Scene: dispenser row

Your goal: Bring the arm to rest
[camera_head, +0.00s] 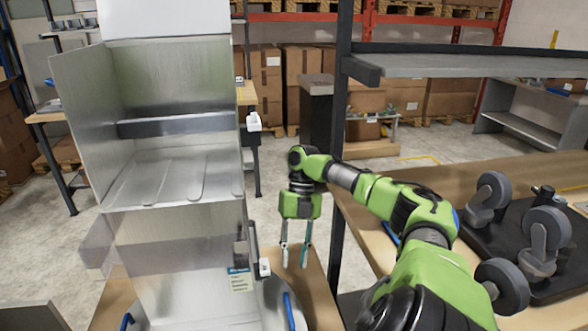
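My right arm (378,192) is green and black and reaches in from the lower right of the head view, bent at the elbow. My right gripper (295,262) hangs at its end with both thin fingers pointing down. The fingers are apart with nothing between them. It hangs to the right of the metal dispenser (190,187), in front of the dark shelf post, apart from both as far as I can tell. My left gripper does not show.
A dark shelf post (343,130) stands close behind my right gripper. A wooden table (480,168) at right holds a black base with grey caster wheels (545,235). A blue handle (289,310) lies below the gripper. Cardboard boxes and racks stand behind.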

